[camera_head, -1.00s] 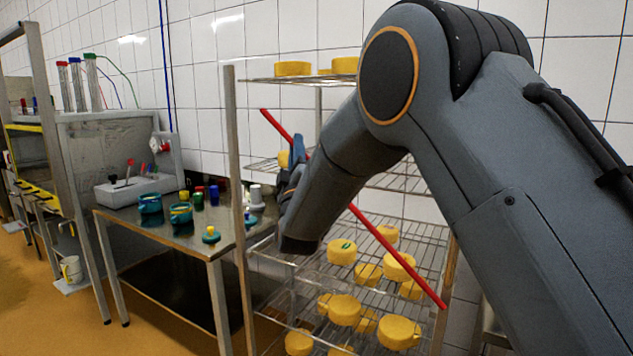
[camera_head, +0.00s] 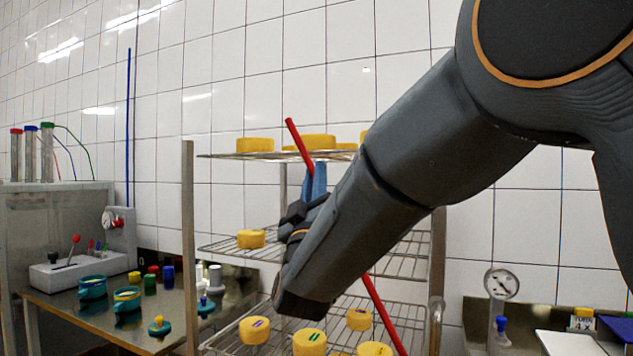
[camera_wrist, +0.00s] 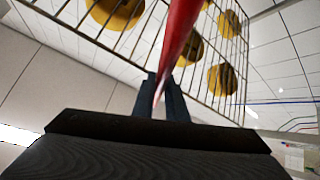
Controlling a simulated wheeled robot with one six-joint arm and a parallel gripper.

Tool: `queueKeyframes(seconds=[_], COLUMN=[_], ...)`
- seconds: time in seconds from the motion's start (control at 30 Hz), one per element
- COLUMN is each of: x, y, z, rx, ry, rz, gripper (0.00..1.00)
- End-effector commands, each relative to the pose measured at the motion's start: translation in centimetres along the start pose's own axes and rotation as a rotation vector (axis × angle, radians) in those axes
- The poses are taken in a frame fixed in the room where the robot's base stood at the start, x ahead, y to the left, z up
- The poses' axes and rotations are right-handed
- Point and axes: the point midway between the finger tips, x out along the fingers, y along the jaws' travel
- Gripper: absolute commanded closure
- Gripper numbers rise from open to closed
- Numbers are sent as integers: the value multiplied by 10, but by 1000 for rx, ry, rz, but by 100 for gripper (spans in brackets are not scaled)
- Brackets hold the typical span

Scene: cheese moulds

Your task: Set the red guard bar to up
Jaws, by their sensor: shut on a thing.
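The red guard bar (camera_head: 299,143) slants across the front of the wire rack in the head view. Its upper end is at the upper left, by the top shelf, and its lower end (camera_head: 386,318) is at the lower right. My gripper (camera_head: 316,182) is shut on the bar in its upper part, with blue fingers around it. My forearm hides the bar's middle. In the wrist view the red bar (camera_wrist: 180,35) runs from the top edge down between the fingers of my gripper (camera_wrist: 163,100). The bar is steep but tilted, not upright.
The wire rack (camera_head: 187,240) holds yellow cheeses (camera_head: 312,340) on several shelves. A steel table (camera_head: 60,310) at the left carries blue-green moulds (camera_head: 92,288) and a lever box (camera_head: 65,272). A pressure gauge (camera_head: 501,284) stands at the right. White tiled wall lies behind.

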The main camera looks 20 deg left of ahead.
Motion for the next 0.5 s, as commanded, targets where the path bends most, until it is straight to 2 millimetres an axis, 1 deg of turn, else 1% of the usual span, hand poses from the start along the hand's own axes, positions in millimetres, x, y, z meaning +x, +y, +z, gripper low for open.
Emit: queueKeyframes(seconds=[0.2, 0.23, 0.3, 0.33, 0.5], x=[2, 2, 2, 2, 1], y=[2, 2, 2, 2, 0], z=[0, 0, 1, 0, 0], rx=[0, 0, -1, 0, 0], ry=[0, 0, 0, 0, 1], rz=[4, 5, 4, 3, 1], gripper=[100, 83, 71, 69, 69])
